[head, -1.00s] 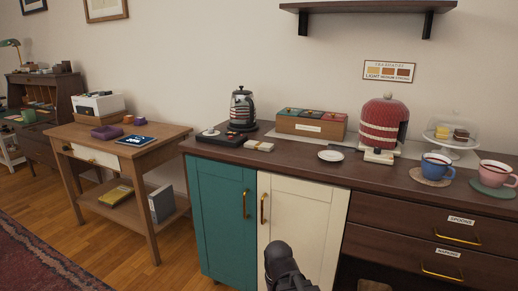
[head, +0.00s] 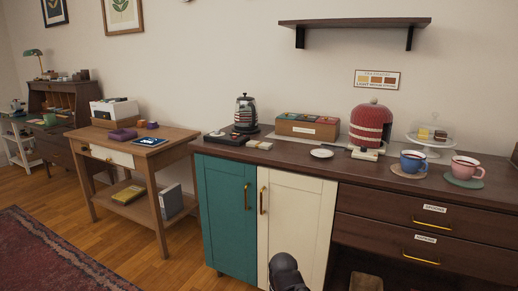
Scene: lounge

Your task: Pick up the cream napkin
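A small cream folded cloth (head: 259,145), which looks like the cream napkin, lies flat on the dark wooden countertop (head: 330,171). It is near the front edge, above the cream cabinet door. A dark rounded end of my arm, seemingly my gripper (head: 286,272), shows at the bottom of the head view, in front of that door. It is well below and apart from the napkin in the picture. Its fingers cannot be made out, and nothing is seen held in it.
A kettle (head: 245,112) and a dark tray (head: 226,138) stand left of the napkin. A compartment box (head: 308,131) is behind it, and a white saucer (head: 321,153) is to its right. A red ribbed appliance (head: 369,124), blue mug (head: 412,162) and pink mug (head: 467,168) are farther right.

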